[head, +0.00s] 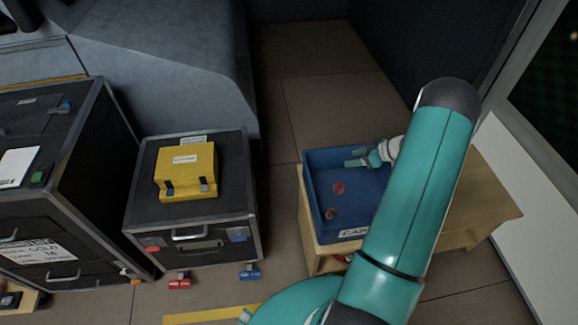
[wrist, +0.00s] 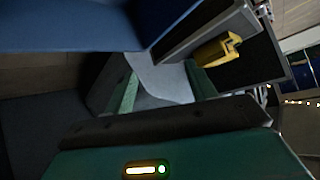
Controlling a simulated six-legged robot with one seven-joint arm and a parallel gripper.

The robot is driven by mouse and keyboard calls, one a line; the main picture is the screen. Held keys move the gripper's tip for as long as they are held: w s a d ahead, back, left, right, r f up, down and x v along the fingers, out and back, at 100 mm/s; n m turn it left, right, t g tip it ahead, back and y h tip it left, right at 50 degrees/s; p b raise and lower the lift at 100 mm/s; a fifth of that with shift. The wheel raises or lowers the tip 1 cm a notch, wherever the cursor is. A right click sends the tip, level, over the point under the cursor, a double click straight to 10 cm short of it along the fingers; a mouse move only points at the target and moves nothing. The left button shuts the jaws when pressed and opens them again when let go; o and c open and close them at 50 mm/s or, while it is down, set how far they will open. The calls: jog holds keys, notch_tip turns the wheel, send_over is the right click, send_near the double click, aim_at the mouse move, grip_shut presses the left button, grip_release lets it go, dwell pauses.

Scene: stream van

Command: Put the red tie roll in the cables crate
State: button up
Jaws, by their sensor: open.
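The blue crate (head: 317,203) stands on a light wooden bench, with a white label on its front that appears to start with "CA". A small red round roll (head: 339,188) lies on the crate floor and looks like the red tie roll. A small orange-red curled item (head: 331,213) lies nearer the crate's front left corner. My gripper (head: 352,162) is over the far part of the crate, beyond the roll and apart from it. In the wrist view my gripper (wrist: 160,86) has its green fingers spread with nothing between them. My arm hides the crate's right side.
A yellow case (head: 186,170) sits on a black flight case (head: 146,220) at left. A red item (head: 179,283) and a blue item (head: 249,272) lie on the floor. The wooden bench (head: 480,200) extends right. Floor behind the crate is clear.

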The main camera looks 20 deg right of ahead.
jog(key=s+a+r+m+g+h, duration=0.15)
jog(key=a+r+g, duration=0.25)
jog(key=a+r, duration=1.95)
jog(key=s+a+r+m+t+h, duration=0.1)
jog(key=s+a+r+m+h, duration=0.1)
jog(key=s+a+r, duration=0.4)
jog(key=s+a+r+m+t+h, duration=0.1)
jog(key=s+a+r, duration=0.5)
jog(key=s, duration=0.6)
jog(key=shift+s+a+r+m+h, duration=0.2)
jog(key=shift+s+m+h, duration=0.15)
jog(key=shift+m+h, duration=0.45)
